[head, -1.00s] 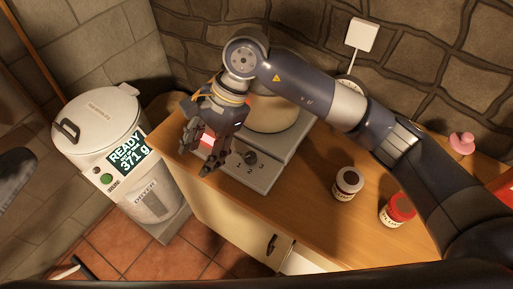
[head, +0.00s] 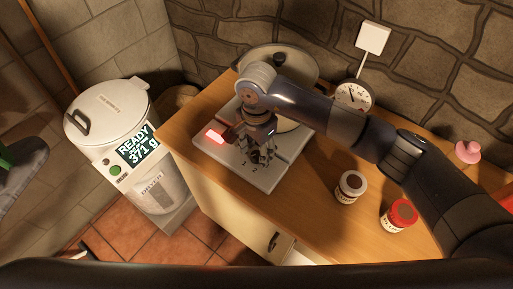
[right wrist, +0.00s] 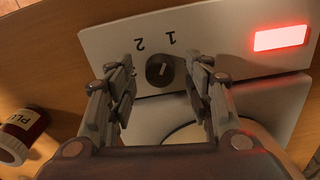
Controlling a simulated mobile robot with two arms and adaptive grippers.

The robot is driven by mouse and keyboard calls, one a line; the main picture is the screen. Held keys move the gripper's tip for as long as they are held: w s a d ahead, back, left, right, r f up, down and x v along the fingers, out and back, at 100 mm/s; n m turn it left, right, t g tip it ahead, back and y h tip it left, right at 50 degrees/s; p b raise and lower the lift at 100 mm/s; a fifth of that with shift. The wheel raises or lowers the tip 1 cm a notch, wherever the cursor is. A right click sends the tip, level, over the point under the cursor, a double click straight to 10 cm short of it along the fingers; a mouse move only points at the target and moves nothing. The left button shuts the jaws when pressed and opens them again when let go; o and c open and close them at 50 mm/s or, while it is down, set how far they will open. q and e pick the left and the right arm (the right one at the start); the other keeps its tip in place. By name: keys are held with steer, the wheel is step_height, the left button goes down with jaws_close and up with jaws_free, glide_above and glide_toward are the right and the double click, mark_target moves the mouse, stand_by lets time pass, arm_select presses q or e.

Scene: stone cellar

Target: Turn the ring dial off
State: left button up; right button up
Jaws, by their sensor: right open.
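The ring dial (right wrist: 160,70) is a small round black knob on the pale control panel of a hot plate (head: 212,148). In the right wrist view, the figures 1 and 2 are printed near it, and its light mark seems to point roughly towards the 1. A red lamp (right wrist: 281,38) glows on the panel and also shows in the head view (head: 215,137). My right gripper (head: 261,158) is open above the panel and hides the dial in the head view. In the right wrist view its fingers stand on either side of the dial; contact cannot be told. My left gripper is out of view.
A lidded pot (head: 281,62) stands on the hot plate behind my right gripper. A round gauge (head: 352,97) is near the wall. A white drum (head: 108,110) stands left of the counter.

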steer(key=shift+f, duration=0.4)
steer(key=c, duration=1.1)
steer(key=shift+f+m+b, duration=0.15)
steer(key=shift+m+b, duration=0.65)
steer(key=shift+b, duration=0.25)
steer(key=m+b, duration=0.6)
steer(key=shift+m+b, duration=1.75)
steer(key=shift+m, duration=0.35)
steer(key=shift+r, duration=0.2)
